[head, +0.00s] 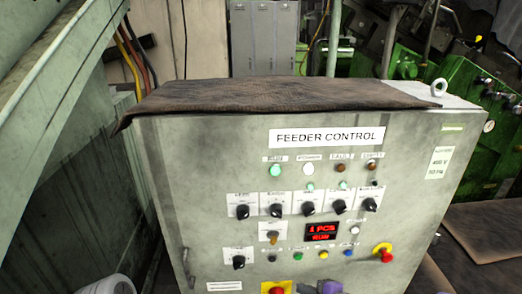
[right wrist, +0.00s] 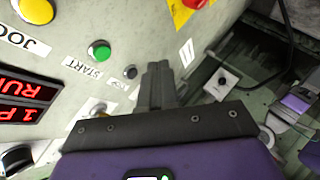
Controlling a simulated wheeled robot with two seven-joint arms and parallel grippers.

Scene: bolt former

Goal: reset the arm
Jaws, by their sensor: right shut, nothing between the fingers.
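My right gripper (head: 308,288) shows at the bottom edge of the head view, in front of the lower part of the feeder control cabinet (head: 225,160). In the right wrist view its fingers (right wrist: 158,68) are shut together with nothing between them. The fingertips are near the panel's green START button (right wrist: 99,51) and a small black button (right wrist: 130,72). Whether they touch the panel cannot be told. My left gripper is not in view.
The panel has black knobs (head: 276,210), a red display (head: 322,231) reading 1 PCS and a red knob on yellow (head: 383,254). The green lamp (head: 275,170) is lit. A brown cloth (head: 270,94) covers the cabinet top. Green machinery (head: 470,90) stands at right.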

